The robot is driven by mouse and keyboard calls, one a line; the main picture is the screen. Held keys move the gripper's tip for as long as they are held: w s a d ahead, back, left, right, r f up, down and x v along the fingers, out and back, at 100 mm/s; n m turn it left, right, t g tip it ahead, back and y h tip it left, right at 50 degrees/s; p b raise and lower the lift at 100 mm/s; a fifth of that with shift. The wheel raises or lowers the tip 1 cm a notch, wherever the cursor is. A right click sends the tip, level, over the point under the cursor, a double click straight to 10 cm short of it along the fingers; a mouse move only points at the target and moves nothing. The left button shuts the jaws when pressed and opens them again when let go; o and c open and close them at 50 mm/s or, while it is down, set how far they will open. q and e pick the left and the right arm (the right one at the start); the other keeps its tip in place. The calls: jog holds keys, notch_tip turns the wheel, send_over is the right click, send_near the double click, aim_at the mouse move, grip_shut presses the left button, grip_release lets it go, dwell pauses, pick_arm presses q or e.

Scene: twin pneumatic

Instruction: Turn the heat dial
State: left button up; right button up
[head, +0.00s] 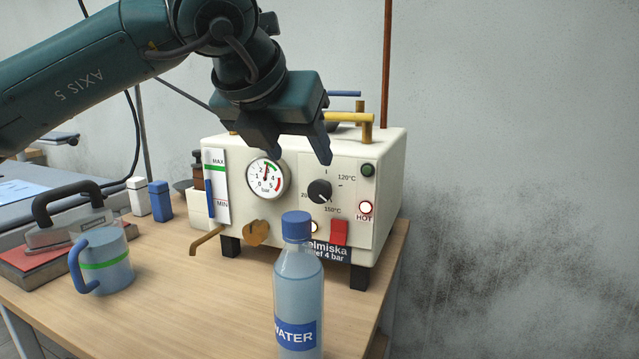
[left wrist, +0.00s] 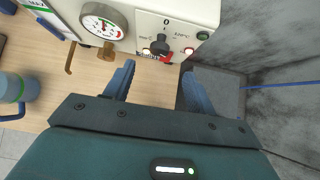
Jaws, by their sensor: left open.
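The heat dial (head: 319,191) is a round black knob on the front panel of a cream steam machine (head: 390,165). Temperature marks such as 120°C and 150°C surround it. It also shows in the left wrist view (left wrist: 159,47), beyond and between my fingers. My left gripper (head: 296,150) is open and empty, above and in front of the panel, with its fingers pointing down in the head view. The fingers (left wrist: 158,85) are apart and do not touch the dial. My right gripper is not in view.
A water bottle (head: 298,290) stands in front of the machine. A pressure gauge (head: 267,178), red switch (head: 339,232), lit HOT lamp (head: 365,207) and brass tap (head: 256,233) are near the dial. A mug (head: 105,262) and an iron (head: 70,228) stand left.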

aim_at(318, 186)
pick_arm(q)
jog(key=x, duration=1)
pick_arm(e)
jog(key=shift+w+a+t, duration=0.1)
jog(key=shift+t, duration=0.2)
pick_arm(q)
jog(key=c, duration=0.9)
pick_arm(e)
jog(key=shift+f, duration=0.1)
pick_arm(q)
jog(key=shift+f+b, duration=0.1)
jog(key=shift+b, duration=0.35)
jog(key=shift+c, duration=0.3)
